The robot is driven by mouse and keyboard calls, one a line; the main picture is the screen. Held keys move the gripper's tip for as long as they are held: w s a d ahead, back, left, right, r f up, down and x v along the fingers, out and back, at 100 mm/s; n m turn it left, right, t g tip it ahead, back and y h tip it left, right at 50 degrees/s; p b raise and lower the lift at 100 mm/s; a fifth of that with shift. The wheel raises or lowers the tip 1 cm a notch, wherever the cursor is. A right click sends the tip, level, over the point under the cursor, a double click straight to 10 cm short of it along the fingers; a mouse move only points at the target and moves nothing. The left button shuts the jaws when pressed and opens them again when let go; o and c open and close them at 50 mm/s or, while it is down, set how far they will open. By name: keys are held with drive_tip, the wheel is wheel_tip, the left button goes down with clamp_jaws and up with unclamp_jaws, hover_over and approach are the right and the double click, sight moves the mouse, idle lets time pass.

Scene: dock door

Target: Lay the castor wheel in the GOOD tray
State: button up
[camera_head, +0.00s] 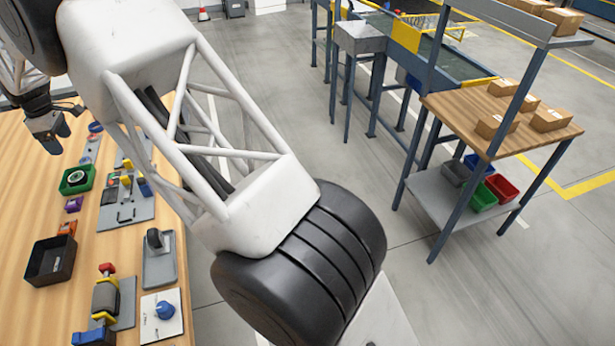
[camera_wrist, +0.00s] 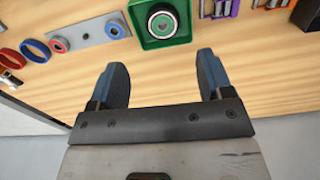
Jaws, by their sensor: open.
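A round dark wheel with a pale ring, apparently the castor wheel (camera_head: 76,178), lies flat inside a small green tray (camera_head: 64,189). In the wrist view the wheel (camera_wrist: 162,20) sits within the green tray (camera_wrist: 141,30), near the top edge, ahead of my fingers. No GOOD lettering is readable on the green tray. My gripper (camera_head: 47,143) is above the bench at the far left, beyond the green tray. In the wrist view my gripper (camera_wrist: 162,68) has its blue fingers wide apart, with only bench top between them, not touching the wheel.
A black tray (camera_head: 38,278) with a pale label stands nearer on the bench. A grey tray (camera_head: 160,272) holds a dark upright part. A grey fixture plate (camera_head: 122,213), a roller stand (camera_head: 105,300) and a white plate with a blue knob (camera_head: 165,311) are close by. Coloured rings (camera_wrist: 35,50) lie left.

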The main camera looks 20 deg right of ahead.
drive_tip(key=s+d+r+m, duration=0.2)
drive_tip(key=d+r, duration=0.4)
drive_tip(key=d, duration=0.4)
drive_tip(key=s+d+r+m, duration=0.25)
drive_tip(key=d+r, duration=0.25)
drive_tip(key=d, duration=0.5)
drive_tip(key=s+d+r+m, duration=0.1)
drive_tip(key=s+d+r, duration=0.1)
drive_tip(key=s+d, duration=0.3)
drive_tip(key=s+d+r+m+t, duration=0.1)
drive_tip(key=s+d+r+m, duration=0.15)
drive_tip(key=d, duration=0.45)
drive_tip(key=s+d+r, duration=0.3)
drive_tip(key=s+d, duration=0.1)
drive_tip(key=d, duration=0.2)
drive_tip(key=s+d+m+t, duration=0.1)
drive_tip(key=s+d+m, duration=0.4)
drive_tip(key=s+d, duration=0.95)
drive_tip(key=s+d+f+m, duration=0.1)
drive_tip(key=s+d+f, duration=0.1)
drive_tip(key=s, duration=0.4)
drive_tip(key=s+d+f+m, duration=0.2)
drive_tip(key=s+d, duration=0.2)
drive_tip(key=s, duration=0.3)
drive_tip(key=s+d+f+m, duration=0.1)
drive_tip(key=s+d+f, duration=0.1)
drive_tip(key=s, duration=0.5)
drive_tip(key=shift+s+d+f+m+t, duration=0.2)
drive_tip(key=shift+d+f+m+t, duration=0.1)
drive_tip(key=shift+d+m, duration=0.1)
